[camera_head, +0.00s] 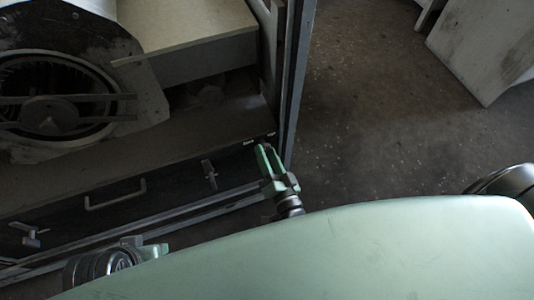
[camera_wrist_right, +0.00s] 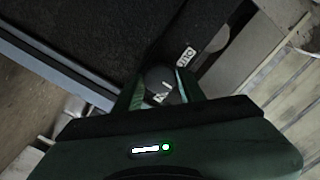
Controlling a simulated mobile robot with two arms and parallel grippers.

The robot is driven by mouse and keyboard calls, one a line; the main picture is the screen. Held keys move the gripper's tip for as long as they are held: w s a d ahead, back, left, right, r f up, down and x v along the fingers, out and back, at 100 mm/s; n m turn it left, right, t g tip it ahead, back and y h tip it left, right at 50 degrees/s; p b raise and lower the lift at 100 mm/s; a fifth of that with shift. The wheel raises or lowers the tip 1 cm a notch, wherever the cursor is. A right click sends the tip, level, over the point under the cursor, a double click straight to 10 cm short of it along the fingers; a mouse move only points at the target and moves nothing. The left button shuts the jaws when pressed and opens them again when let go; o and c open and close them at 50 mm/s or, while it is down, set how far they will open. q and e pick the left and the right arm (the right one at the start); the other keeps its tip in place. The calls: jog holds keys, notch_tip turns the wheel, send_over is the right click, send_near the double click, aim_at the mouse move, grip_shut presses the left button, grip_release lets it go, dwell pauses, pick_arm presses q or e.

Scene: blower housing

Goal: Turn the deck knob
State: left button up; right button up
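The deck knob (camera_wrist_right: 160,85) is a dark round knob with a pale mark, seen in the right wrist view. It sits between the two fingertips of my right gripper (camera_wrist_right: 158,82). The fingers are apart, one on each side; whether they press on the knob cannot be told. A label reading "OUT" (camera_wrist_right: 187,57) is just beyond it. In the head view my right gripper (camera_head: 264,158) is at the right end of the housing's front deck edge and hides the knob. My left gripper (camera_head: 150,250) is low at the left, partly hidden, away from the knob.
The blower housing (camera_head: 190,55) with its round fan opening (camera_head: 50,110) stands above the deck. A drawer handle (camera_head: 115,195) and latches (camera_head: 209,174) are on the front. A dark upright post (camera_head: 297,80) rises close beside my right gripper. Open floor (camera_head: 390,120) lies to the right.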

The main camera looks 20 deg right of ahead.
jog(key=shift+o, duration=1.2)
jog(key=s+p, duration=0.1)
jog(key=s, duration=0.7)
jog(key=shift+d, duration=0.15)
jog(key=shift+w, duration=0.1)
